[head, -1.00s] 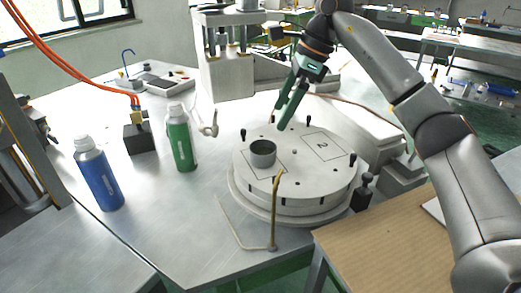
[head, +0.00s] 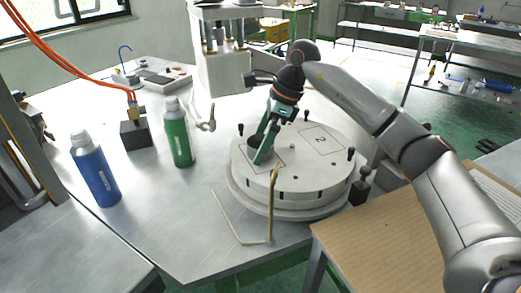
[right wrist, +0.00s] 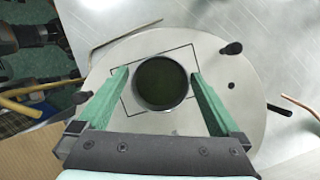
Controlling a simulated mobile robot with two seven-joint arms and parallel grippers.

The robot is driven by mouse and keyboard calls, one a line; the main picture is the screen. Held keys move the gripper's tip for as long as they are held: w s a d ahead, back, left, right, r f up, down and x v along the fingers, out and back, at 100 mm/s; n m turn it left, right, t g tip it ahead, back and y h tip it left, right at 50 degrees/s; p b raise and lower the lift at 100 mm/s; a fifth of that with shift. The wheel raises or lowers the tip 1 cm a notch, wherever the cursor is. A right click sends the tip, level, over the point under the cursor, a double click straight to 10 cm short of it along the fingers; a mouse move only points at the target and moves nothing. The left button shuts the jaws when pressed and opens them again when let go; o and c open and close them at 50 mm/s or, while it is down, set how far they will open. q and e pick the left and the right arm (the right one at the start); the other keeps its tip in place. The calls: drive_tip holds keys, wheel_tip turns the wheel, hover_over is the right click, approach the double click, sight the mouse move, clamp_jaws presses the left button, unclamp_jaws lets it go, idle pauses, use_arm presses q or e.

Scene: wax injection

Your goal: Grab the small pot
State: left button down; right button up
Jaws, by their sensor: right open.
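The small pot (right wrist: 163,84) is a grey round cup with a dark inside, standing in a marked square on the round turntable plate (head: 300,172). My right gripper (head: 262,153) is open over the pot and hides most of it in the head view. In the right wrist view, its two green fingers (right wrist: 158,76) reach down on either side of the pot, with a gap on both sides. My left gripper is not in view.
A green bottle (head: 180,138) and a blue bottle (head: 95,172) stand left of the turntable. Black pegs (head: 351,154) stick up from the plate's edge. A bent brass-coloured rod (head: 273,205) stands at its front. The metal table (head: 180,225) is clear at front left.

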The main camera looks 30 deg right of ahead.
drive_tip(key=shift+r, duration=0.1)
drive_tip(key=c, duration=1.3)
